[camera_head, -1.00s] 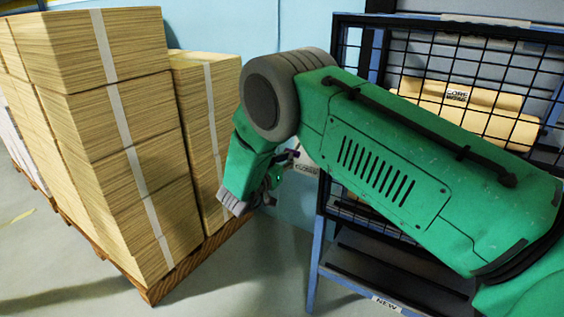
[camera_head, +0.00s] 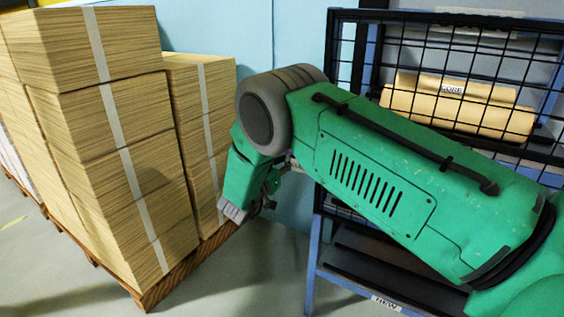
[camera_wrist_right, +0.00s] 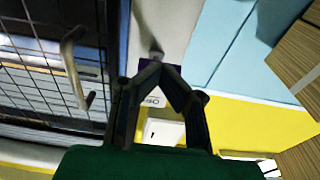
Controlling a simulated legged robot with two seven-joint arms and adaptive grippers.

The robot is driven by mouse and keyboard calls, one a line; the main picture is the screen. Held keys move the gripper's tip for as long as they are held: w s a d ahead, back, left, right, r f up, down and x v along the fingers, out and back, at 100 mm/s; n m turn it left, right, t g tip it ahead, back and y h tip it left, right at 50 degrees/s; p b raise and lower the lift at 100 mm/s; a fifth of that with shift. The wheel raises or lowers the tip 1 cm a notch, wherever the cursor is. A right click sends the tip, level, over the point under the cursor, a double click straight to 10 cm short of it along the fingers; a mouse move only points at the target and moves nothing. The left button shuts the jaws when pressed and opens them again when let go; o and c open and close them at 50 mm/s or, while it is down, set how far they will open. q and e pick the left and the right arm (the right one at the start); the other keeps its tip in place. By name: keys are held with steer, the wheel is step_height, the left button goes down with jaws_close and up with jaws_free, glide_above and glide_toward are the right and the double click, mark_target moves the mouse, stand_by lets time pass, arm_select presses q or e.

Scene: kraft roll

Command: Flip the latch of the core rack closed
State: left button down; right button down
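The core rack (camera_head: 316,245) stands on the right in the head view, with a black mesh door in front of a brown core roll (camera_head: 450,106). My right gripper (camera_head: 268,196) hangs beside the rack's left edge, mostly hidden by my forearm. In the right wrist view my right gripper (camera_wrist_right: 161,70) has its fingertips together. A grey latch lever with a rounded end (camera_wrist_right: 155,53) shows just past the tips, against a purple plate. Contact with it is unclear. A partly covered white label (camera_wrist_right: 153,101) shows between the fingers. My left gripper is out of view.
Tall strapped stacks of kraft sheets (camera_head: 110,130) stand on a wooden pallet (camera_head: 160,288) at left. A grey door handle (camera_wrist_right: 73,65) is left of the fingers in the wrist view. Open floor lies between pallet and rack.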

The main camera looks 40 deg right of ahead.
steer(key=shift+d+f+b, duration=0.2)
steer(key=shift+b, duration=0.2)
stand_by(0.5)
steer(key=shift+r, duration=0.1)
stand_by(0.4)
